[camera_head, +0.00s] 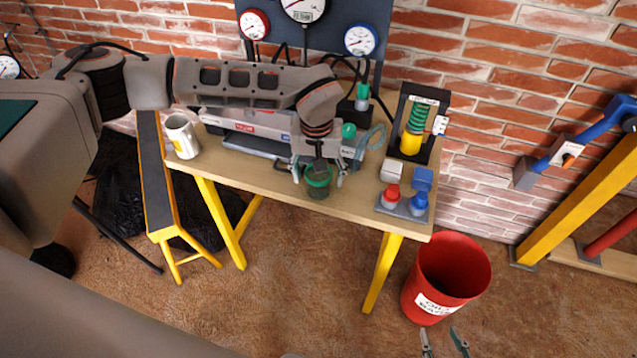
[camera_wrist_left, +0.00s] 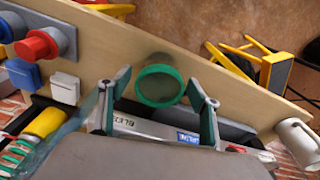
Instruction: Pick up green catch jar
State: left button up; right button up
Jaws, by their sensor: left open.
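The green catch jar (camera_head: 318,189), with a green rim and a dark see-through body, stands near the front edge of the wooden bench (camera_head: 270,190). In the left wrist view the jar (camera_wrist_left: 158,86) appears as a green ring between the fingers and slightly beyond their tips. My left gripper (camera_head: 320,174) is over the jar with its fingers spread to either side; it also shows in the left wrist view (camera_wrist_left: 160,88). No grip on the jar is visible. My right gripper (camera_head: 443,342) shows only its fingertips at the bottom of the head view, apart and empty above the floor.
A white mug (camera_head: 182,136) stands at the bench's left end. Behind the jar lies a grey-and-red device (camera_head: 250,128). To the right are a plate with red (camera_head: 391,195) and blue (camera_head: 418,203) knobs and a spring stand (camera_head: 413,130). A red bin (camera_head: 446,275) stands on the floor.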

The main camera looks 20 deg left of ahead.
pick_arm(q)
jog(key=shift+w+f, duration=0.1)
jog(key=shift+f, duration=0.35)
jog(key=c, duration=1.3)
jog(key=shift+r, duration=0.15)
